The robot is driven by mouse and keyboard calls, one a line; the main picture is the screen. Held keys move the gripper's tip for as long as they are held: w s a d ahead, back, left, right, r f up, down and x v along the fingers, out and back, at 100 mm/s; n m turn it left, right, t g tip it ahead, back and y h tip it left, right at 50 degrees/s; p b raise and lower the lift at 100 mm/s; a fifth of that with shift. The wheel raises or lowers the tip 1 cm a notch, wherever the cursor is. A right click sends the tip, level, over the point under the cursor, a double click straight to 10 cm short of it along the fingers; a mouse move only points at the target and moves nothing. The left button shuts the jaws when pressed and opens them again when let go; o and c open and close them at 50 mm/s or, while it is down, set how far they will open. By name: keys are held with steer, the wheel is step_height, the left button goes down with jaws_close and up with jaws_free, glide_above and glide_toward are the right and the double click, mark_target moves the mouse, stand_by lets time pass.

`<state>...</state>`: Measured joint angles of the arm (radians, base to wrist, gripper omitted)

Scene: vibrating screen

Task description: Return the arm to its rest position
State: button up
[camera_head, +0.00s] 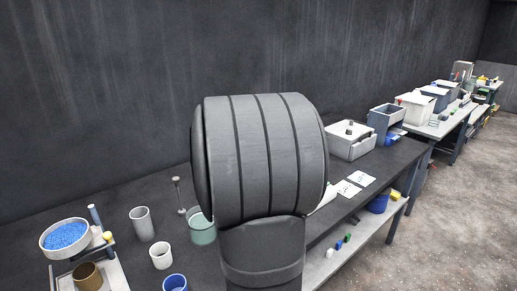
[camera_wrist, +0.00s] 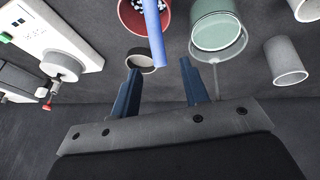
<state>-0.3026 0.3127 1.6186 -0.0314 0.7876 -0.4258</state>
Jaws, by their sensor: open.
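My gripper (camera_wrist: 161,70) shows in the wrist view with its two dark blue fingers apart and nothing between them touching both. A light blue rod (camera_wrist: 152,28) reaches down from the top of that view, its lower end appearing in line with the gap between the fingers; I see no contact. A small dark cup (camera_wrist: 141,65) lies in view behind the left fingertip. In the head view, a large dark grey rounded part of my arm fills the middle, and the gripper is hidden.
Wrist view: red container (camera_wrist: 131,14) with beads, greenish beaker (camera_wrist: 215,36), white cup (camera_wrist: 284,62), white instrument (camera_wrist: 55,35). Head view: bowl of blue beads (camera_head: 66,237), grey cup (camera_head: 142,225) and white cup (camera_head: 161,257) on the dark bench; a white box (camera_head: 350,143) stands farther right.

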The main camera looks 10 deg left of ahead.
steer(key=x, duration=1.1)
steer(key=shift+f, duration=0.4)
steer(key=shift+r, duration=0.4)
